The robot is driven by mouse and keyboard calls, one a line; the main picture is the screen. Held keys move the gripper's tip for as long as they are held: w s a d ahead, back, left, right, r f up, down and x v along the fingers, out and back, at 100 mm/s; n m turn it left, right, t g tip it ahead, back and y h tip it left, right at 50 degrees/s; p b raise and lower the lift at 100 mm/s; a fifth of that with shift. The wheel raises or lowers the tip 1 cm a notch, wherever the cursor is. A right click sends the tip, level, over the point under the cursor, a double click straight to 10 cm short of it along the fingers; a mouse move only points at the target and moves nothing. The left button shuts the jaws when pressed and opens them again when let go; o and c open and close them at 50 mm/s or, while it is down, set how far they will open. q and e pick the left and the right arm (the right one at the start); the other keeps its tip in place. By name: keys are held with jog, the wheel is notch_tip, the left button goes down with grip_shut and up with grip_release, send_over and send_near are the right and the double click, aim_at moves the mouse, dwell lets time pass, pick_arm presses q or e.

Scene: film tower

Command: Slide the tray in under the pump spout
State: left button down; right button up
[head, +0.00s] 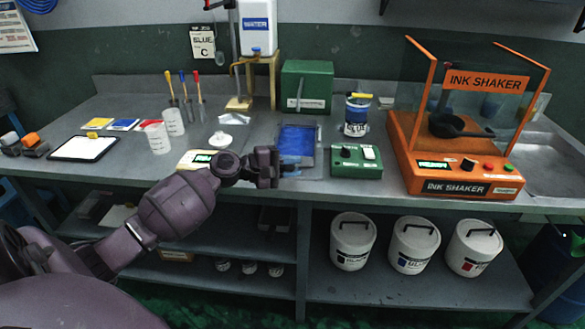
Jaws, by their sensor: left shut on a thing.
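The blue tray (297,141) lies flat on the bench, in front of the green pump box (318,80). A thin grey spout (300,91) shows at the front of the green box, and the tray is in front of it. My left gripper (284,170) is at the tray's near edge, shut on a light blue part there. The gripper hides some of that edge, and the exact grip is hard to see. My right gripper is not in view.
A green control box (356,160) stands close to the tray's right. A blue-labelled can (356,118) is behind it. The orange ink shaker (455,150) fills the right. A white scale (197,159) and a small white funnel-like piece (221,140) lie left of the tray.

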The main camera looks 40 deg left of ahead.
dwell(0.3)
pick_arm(q)
jog(key=c, duration=1)
grip_release()
jog(key=shift+o, duration=0.2)
jog(key=shift+s, duration=0.1)
jog(key=v, duration=1)
jog(key=shift+s+a+p, duration=0.2)
jog(key=shift+p, duration=0.2)
